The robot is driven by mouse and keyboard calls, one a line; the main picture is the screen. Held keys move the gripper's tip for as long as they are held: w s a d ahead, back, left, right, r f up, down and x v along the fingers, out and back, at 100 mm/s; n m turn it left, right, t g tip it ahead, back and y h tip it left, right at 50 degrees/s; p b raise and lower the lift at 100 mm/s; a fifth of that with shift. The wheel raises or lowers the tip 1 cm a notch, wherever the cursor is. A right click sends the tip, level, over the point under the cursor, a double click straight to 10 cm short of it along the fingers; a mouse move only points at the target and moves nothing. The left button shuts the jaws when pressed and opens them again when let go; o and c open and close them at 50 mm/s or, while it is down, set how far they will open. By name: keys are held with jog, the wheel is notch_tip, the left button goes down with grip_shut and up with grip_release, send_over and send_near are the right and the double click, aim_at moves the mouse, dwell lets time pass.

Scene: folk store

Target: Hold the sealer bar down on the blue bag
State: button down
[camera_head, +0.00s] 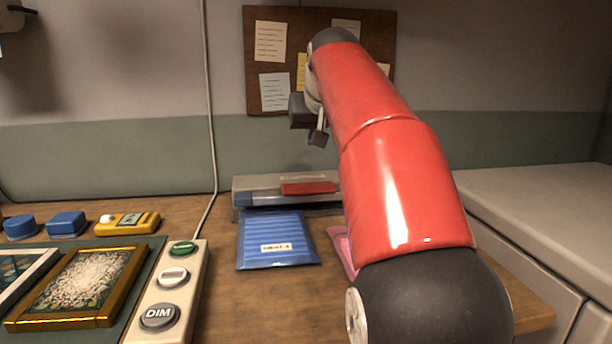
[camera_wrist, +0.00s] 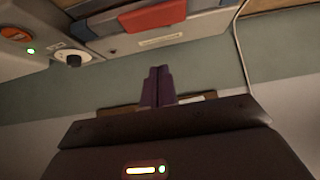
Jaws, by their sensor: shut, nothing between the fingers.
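The sealer (camera_head: 262,184) is a long grey machine at the back of the wooden table, its right part hidden by my arm. Its bar carries a red grip (camera_head: 308,188), which also shows at the top of the wrist view (camera_wrist: 152,15). The blue bag (camera_head: 272,232) lies flat in front, its far edge against the sealer; I cannot tell how far it reaches under the bar. My gripper (camera_head: 318,138) is above the sealer, apart from the bar. In the wrist view its fingers (camera_wrist: 157,84) are together and empty.
A pink item (camera_head: 340,245) is partly hidden by my arm. To the left are a button panel (camera_head: 190,274), a gold-framed picture (camera_head: 80,285), a yellow device (camera_head: 127,223) and blue blocks (camera_head: 66,223). A pinboard (camera_head: 279,55) hangs behind. The wrist view shows a black knob (camera_wrist: 73,59).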

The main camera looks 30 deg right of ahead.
jog(key=shift+w+f, duration=0.1)
send_near(306, 183)
jog(key=w, duration=0.3)
jog(key=shift+d, duration=0.4)
jog(key=f, duration=0.1)
jog(key=f+b, duration=0.1)
jog(key=f, duration=0.1)
jog(key=shift+w+d, duration=0.1)
jog(key=shift+w, duration=0.25)
jog(key=shift+f, duration=0.55)
